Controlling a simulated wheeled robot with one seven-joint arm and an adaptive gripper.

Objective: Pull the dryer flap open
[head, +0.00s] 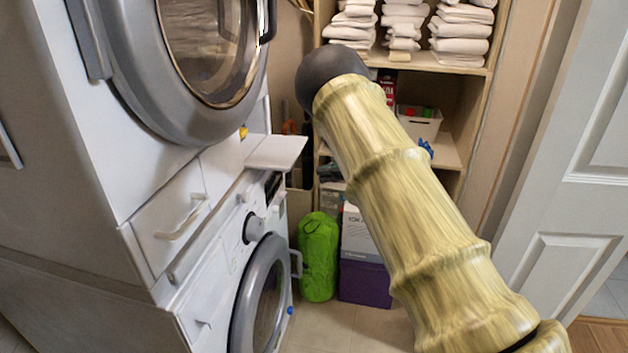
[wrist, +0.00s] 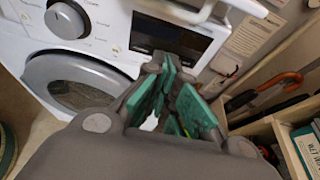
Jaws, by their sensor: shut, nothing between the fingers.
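In the head view a white flap (head: 276,152) juts out nearly level from the upper machine, the dryer (head: 110,150), at its lower right. I take this to be the dryer flap. My gripper (wrist: 176,78) shows in the wrist view, its teal-padded fingers together and empty. Its tips point toward the washer's dark display (wrist: 172,40). A white edge (wrist: 185,8) crosses the top of the wrist view, apart from the fingers as far as I can tell; it may be the flap. In the head view my gripper is hidden behind my arm.
The washer (head: 215,265) stands under the dryer, with a handled drawer (head: 170,225) between them. A green bag (head: 318,258) and a purple box (head: 363,283) stand on the floor behind. Shelves with towels (head: 458,30) are at the back, and a white door (head: 575,170) is at right.

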